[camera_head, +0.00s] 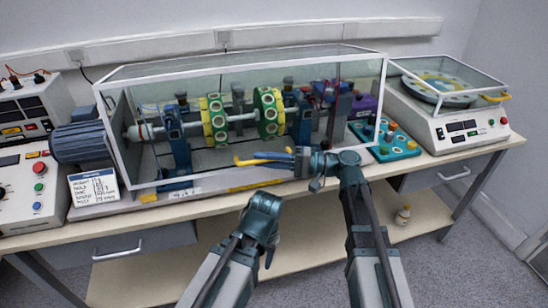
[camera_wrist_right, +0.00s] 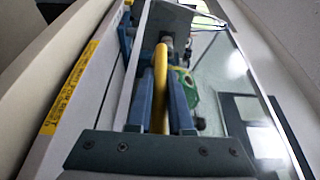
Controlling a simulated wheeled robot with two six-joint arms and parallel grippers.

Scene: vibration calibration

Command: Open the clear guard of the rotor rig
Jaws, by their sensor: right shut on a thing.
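The clear guard (camera_head: 245,66) is a long see-through box with a white frame, and it stands over the rotor rig. The rotor's yellow and green discs (camera_head: 268,113) show through it. A yellow handle (camera_head: 246,162) runs along the guard's lower front edge. My right gripper (camera_head: 272,158) is shut on this handle. In the right wrist view the yellow handle (camera_wrist_right: 160,85) lies between the two blue fingers (camera_wrist_right: 161,100). My left gripper (camera_head: 269,256) hangs low in front of the bench, apart from the guard; its fingers are mostly hidden.
A blue motor (camera_head: 81,143) and a small label card (camera_head: 94,187) are left of the guard. A teal button box (camera_head: 393,143) and a balance machine with its own clear lid (camera_head: 450,127) are on the right.

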